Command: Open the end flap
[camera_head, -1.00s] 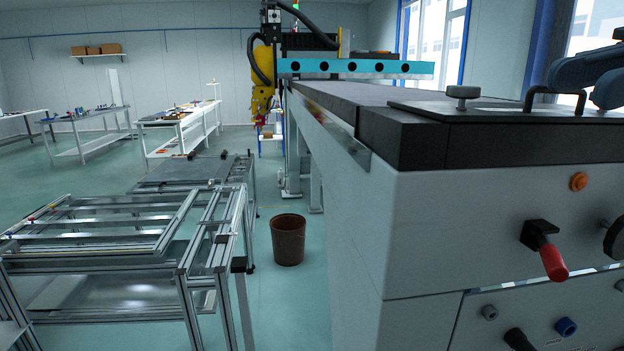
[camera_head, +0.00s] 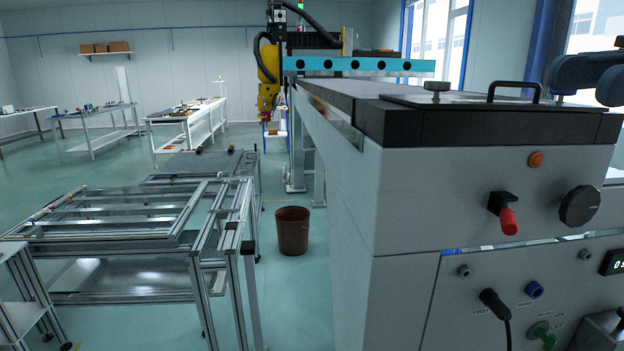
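The panel fixture is a large grey cabinet (camera_head: 345,200) with a dark top, filling the right side. A flat plate (camera_head: 400,98) lies level on its near end and looks like the end flap, closed down. The plate carries a black bar handle (camera_head: 514,85) and a round grey knob (camera_head: 437,87). Blue rounded arm links, which look like mine, reach in at the upper right, behind and right of the handle and apart from it in the picture. My gripper is out of view.
The near face has an orange button (camera_head: 536,159), a red-tipped lever (camera_head: 509,221), a black dial (camera_head: 579,206) and a plugged cable (camera_head: 495,303). A brown bin (camera_head: 292,231) stands left of the cabinet. Aluminium frames (camera_head: 120,210) stand farther left.

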